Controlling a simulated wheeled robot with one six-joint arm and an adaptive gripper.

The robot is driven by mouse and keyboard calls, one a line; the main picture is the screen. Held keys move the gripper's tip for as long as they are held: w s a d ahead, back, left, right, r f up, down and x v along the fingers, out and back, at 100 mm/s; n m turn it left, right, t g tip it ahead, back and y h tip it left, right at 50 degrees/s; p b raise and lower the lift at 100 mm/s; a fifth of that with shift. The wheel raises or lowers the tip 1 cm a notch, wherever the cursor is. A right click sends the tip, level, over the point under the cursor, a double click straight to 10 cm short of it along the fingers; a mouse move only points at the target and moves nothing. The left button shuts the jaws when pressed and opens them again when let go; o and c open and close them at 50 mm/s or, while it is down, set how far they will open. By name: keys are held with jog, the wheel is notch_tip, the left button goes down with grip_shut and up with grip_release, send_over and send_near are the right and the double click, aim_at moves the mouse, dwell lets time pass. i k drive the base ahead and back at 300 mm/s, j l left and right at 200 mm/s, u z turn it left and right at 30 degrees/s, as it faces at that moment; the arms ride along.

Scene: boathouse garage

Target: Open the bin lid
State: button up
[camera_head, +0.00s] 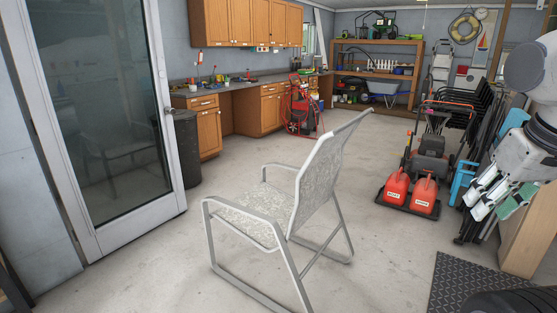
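A dark grey round bin (187,150) stands upright on the floor at the left, just right of the glass door and in front of the wooden cabinets. The door's edge and handle overlap its left side. Its top is dark and small in the picture, so I cannot tell how the lid sits. Parts of my white and grey arm show at the right edge, far from the bin.
A grey metal chair (290,205) stands between me and the bin's area. A glass door (100,110) stands at the left. Red fuel cans (396,188) and a mower stand at the right. The floor between the chair and the cabinets is clear.

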aim_at(180, 115)
jog(key=i+l+z, duration=0.55)
jog(key=z, duration=0.3)
jog(key=i+l+z, duration=0.1)
jog(key=i+z, duration=0.3)
jog(key=i, duration=1.05)
jog(key=i+l, duration=0.1)
jog(key=i, duration=0.3)
jog(key=i+l+u, duration=0.1)
jog(key=i, duration=0.25)
jog(key=i+l, duration=0.2)
jog(key=i, duration=0.2)
jog(key=i+j+u, duration=0.2)
jog(key=i, duration=0.25)
jog(key=i+j+u, duration=0.25)
jog(key=i+u, duration=0.15)
jog(key=i+j+u, duration=0.1)
jog(key=i+u, duration=0.75)
jog(key=i+l+u, duration=0.15)
jog(key=i+u, duration=0.25)
jog(key=i+j+u, duration=0.15)
jog(key=i+u, duration=0.15)
jog(key=i, duration=0.55)
jog(key=i+u, duration=0.3)
jog(key=i, duration=0.5)
jog(key=i+u, duration=0.15)
jog(key=i, duration=0.35)
jog(key=i+l+u, duration=0.2)
jog(key=i, duration=0.35)
jog(key=i+l+u, duration=0.15)
jog(key=i, duration=0.35)
